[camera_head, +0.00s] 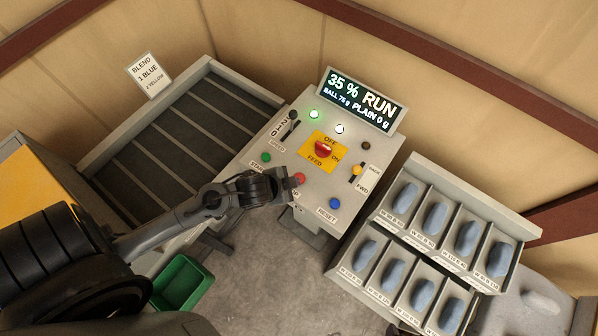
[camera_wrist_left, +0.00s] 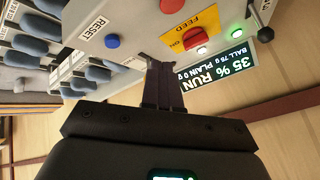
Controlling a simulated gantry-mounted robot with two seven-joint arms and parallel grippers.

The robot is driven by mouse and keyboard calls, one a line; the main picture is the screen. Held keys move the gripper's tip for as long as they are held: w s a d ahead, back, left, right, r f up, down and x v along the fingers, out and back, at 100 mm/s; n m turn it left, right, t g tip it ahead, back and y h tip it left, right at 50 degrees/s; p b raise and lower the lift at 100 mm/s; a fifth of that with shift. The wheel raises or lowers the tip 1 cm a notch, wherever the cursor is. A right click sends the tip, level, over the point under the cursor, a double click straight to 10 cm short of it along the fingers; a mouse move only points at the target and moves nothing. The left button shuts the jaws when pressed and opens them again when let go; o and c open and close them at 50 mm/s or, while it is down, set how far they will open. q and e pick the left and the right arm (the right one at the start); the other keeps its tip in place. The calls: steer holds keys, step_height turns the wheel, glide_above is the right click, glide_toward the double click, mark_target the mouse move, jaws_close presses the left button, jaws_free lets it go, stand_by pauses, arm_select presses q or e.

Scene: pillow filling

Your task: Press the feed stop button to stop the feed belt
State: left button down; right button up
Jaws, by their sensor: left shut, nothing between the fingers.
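The red stop button (camera_head: 299,178) is on the front part of the sloped grey control panel (camera_head: 256,177). Its label is mostly hidden behind my gripper. The red button also shows at the top edge of the left wrist view (camera_wrist_left: 171,5). My left gripper (camera_head: 284,187) is shut and empty, with its fingers at the panel's front edge beside the red button. I cannot tell whether it touches the panel. A green lamp (camera_head: 314,114) is lit. My right gripper is not in view.
A green button (camera_head: 266,157), a red feed knob on a yellow plate (camera_head: 323,149), a blue reset button (camera_head: 334,203) and a yellow-topped switch (camera_head: 356,170) surround the red button. A slatted dark belt (camera_head: 180,135) lies left; a rack of blue-grey pillows (camera_head: 438,170) stands right.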

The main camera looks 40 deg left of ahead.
arm_select(q)
steer(key=w+a+f+m+t+h, duration=0.1)
steer(key=w+a+m+h, duration=0.1)
steer(key=w+a+m, duration=0.2)
steer(key=shift+w+m, duration=0.3)
steer(key=shift+w, duration=0.65)
steer(key=shift+f, duration=0.1)
steer(key=b, duration=0.8)
glide_above(296, 175)
steer(key=s+d, duration=0.1)
steer(key=f, duration=0.6)
steer(key=shift+s+d+f, duration=0.1)
steer(key=shift+d+f, duration=0.1)
steer(key=shift+f, duration=0.2)
steer(key=shift+f+b, duration=0.35)
steer(key=shift+f, duration=0.6)
steer(key=shift+f, duration=0.35)
